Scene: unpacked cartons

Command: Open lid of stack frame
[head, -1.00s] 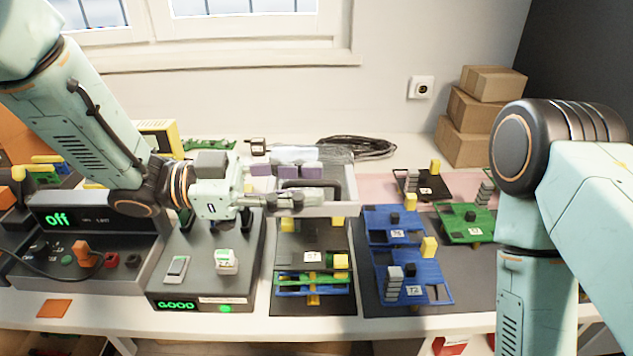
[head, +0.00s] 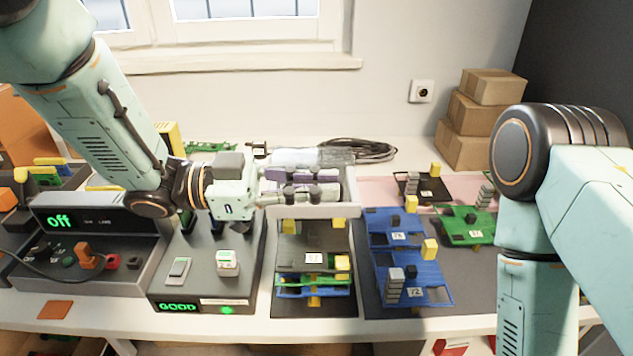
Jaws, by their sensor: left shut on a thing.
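The stack frame (head: 313,257) stands in the middle of the bench, with stacked dark, green and blue boards and yellow blocks inside. Its pale grey lid (head: 318,211) shows as a bar across the frame, with a side arm running back on the right. My left gripper (head: 322,188) reaches in from the left over the lid. It is shut on the lid's handle, which the fingers largely hide. How far the lid is tilted is hard to tell. Of my right arm only the links show, on the right; its gripper is out of view.
Left of the frame stands a tester (head: 203,283) reading GOOD, then a box (head: 97,220) reading off. Right of it, blue boards (head: 410,275) and a green board (head: 465,227) lie on a dark mat. Cartons (head: 468,139) and a cable coil (head: 360,150) are behind.

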